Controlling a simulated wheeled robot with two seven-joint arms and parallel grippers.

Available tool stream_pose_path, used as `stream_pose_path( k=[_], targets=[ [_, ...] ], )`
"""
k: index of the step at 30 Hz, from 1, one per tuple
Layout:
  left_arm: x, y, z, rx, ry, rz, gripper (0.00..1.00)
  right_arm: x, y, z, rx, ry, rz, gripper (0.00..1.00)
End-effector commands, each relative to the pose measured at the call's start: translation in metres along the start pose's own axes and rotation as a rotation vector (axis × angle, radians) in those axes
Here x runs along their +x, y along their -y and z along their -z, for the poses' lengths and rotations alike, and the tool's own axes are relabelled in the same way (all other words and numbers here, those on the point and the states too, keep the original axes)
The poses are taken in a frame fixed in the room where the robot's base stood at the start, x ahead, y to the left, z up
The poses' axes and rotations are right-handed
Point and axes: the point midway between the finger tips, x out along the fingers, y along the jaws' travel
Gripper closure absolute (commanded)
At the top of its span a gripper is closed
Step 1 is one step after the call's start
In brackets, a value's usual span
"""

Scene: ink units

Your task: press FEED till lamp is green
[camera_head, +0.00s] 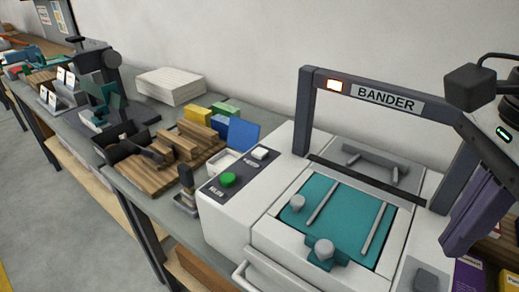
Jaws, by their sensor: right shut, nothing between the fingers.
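The machine labelled BANDER (388,97) stands at the right of the bench. My right gripper (462,238) is at the right edge, shut and empty, in front of the frame's right post and well away from both buttons. My left gripper is not in view.
The teal bed (338,215) has raised rails and knobs. Left of the machine are a dark-handled stamp (187,180), wooden blocks (185,145) and a blue panel (243,134). A paper stack (170,86) lies behind. The air above the control panel is clear.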

Motion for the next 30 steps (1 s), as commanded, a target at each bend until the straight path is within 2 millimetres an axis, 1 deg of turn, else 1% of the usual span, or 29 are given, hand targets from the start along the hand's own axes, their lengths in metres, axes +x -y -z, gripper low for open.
stream_pose_path(
  k=[1,5,6,30],
  targets=[
    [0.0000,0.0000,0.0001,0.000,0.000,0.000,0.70,0.0000,0.0000,0.0000,0.000,0.000,0.000,1.00],
    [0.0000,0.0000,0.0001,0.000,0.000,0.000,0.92,0.0000,0.0000,0.0000,0.000,0.000,0.000,1.00],
    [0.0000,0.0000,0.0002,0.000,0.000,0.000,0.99,0.0000,0.0000,0.0000,0.000,0.000,0.000,1.00],
    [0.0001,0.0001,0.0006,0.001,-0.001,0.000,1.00,0.0000,0.0000,0.0000,0.000,0.000,0.000,1.00]
  ],
)
